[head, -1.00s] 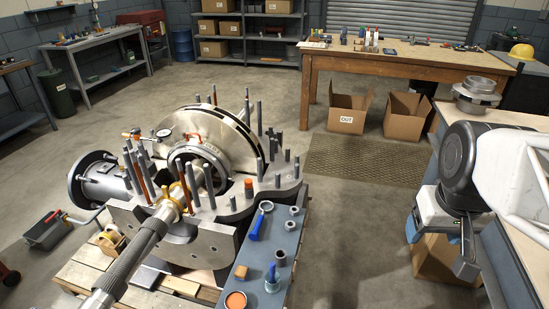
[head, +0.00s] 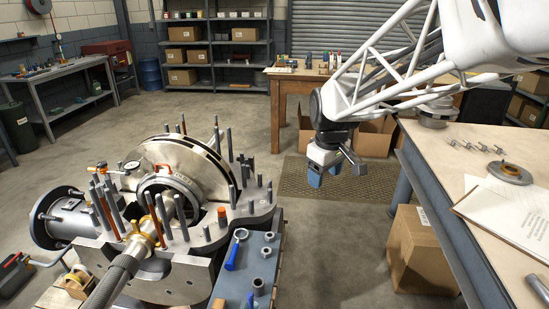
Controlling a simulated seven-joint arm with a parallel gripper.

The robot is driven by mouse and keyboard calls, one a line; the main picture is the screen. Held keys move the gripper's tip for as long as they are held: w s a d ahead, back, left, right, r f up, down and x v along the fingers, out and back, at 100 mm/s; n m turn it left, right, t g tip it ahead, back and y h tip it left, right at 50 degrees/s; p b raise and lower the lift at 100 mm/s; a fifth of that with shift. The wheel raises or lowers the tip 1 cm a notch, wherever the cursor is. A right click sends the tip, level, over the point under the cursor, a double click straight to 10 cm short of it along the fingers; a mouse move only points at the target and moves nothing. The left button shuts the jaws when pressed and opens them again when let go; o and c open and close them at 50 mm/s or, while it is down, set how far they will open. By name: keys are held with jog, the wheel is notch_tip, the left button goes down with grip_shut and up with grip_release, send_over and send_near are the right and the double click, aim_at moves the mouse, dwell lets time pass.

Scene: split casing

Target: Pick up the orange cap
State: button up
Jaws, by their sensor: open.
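Tall studs crowd the casing. A worktable (head: 470,155) and cardboard box (head: 420,255) stand right; floor between is clear.

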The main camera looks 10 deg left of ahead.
jog(key=w+a+f+n, duration=0.3)
jog(key=w+a+f, duration=0.2)
jog(key=w+a, duration=0.4)
jog(key=n+g, duration=0.1)
jog(key=n, duration=0.9)
send_over(221, 209)
notch_tip(221, 209, down, 21)
jog(key=shift+d+f, duration=0.1)
jog(key=shift+d, duration=0.05)
jog(key=shift+a+f, duration=0.2)
jog(key=shift+a, duration=0.05)
jog(key=shift+f, duration=0.1)
jog(key=shift+f, duration=1.2)
jog(key=shift+f, duration=0.1)
